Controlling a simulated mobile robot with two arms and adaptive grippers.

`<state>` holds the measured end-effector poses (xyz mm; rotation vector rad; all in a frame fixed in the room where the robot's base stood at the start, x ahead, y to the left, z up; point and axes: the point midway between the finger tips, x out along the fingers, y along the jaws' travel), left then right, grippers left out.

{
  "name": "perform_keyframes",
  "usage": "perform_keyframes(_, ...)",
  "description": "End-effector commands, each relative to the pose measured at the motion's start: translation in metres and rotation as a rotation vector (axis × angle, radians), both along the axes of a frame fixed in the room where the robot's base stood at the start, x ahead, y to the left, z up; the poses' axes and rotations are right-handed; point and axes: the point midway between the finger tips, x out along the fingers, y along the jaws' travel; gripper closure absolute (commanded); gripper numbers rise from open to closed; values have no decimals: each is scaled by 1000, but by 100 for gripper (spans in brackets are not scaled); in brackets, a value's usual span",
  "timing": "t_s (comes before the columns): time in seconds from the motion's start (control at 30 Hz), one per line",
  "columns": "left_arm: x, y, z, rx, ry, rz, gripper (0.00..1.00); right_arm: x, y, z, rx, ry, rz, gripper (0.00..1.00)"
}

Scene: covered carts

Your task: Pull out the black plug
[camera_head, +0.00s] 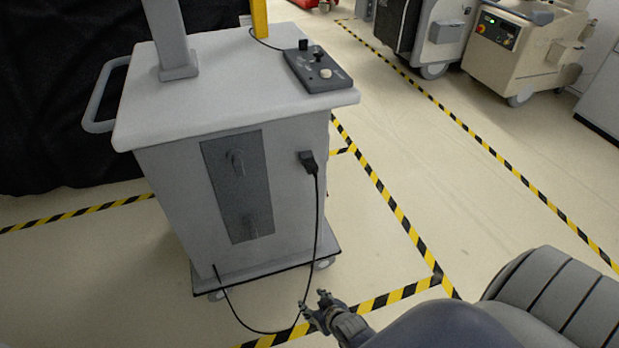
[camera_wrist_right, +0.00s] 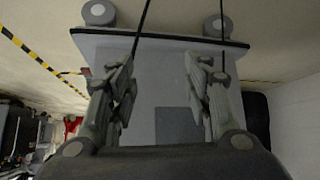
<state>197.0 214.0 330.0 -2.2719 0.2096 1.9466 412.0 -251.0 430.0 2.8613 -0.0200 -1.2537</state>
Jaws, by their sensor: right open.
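The black plug (camera_head: 309,160) sits in the upper right of the front side of a grey cart (camera_head: 175,190) in the head view. Its black cable (camera_head: 317,220) hangs down, loops near the floor and runs back up to the cart's lower left. My right gripper (camera_head: 318,304) is open, low in front of the cart and well below the plug, close to the cable in the picture. In the right wrist view the open fingers (camera_wrist_right: 160,85) have an empty gap, with the cart and two cable strands beyond. The plug cannot be made out there. My left gripper is out of view.
A control box (camera_head: 318,70) with knobs lies on the cart top. A dark panel (camera_head: 237,185) with hooks is on its front. The cart has a side handle (camera_head: 98,95) and wheels. Other carts (camera_head: 510,45) stand at the back right. The striped floor between is clear.

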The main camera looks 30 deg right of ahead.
Motion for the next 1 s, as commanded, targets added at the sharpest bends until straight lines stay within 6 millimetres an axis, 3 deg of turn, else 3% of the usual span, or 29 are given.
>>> perform_keyframes(0.03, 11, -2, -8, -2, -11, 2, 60, 30, -9, 14, 1, -83, -23, 54)
perform_keyframes(0.1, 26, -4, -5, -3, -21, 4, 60, 64, -22, 47, -2, -188, -53, 54)
perform_keyframes(0.23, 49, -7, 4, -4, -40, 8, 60, 111, -50, 120, -14, -386, -107, 54)
perform_keyframes(0.4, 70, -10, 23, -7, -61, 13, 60, 137, -83, 216, -41, -621, -165, 54)
perform_keyframes(0.53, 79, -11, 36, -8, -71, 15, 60, 137, -99, 270, -64, -744, -192, 54)
perform_keyframes(0.7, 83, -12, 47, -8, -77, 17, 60, 133, -108, 305, -79, -817, -208, 54)
perform_keyframes(1.0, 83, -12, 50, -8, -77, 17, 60, 133, -109, 310, -80, -825, -209, 54)
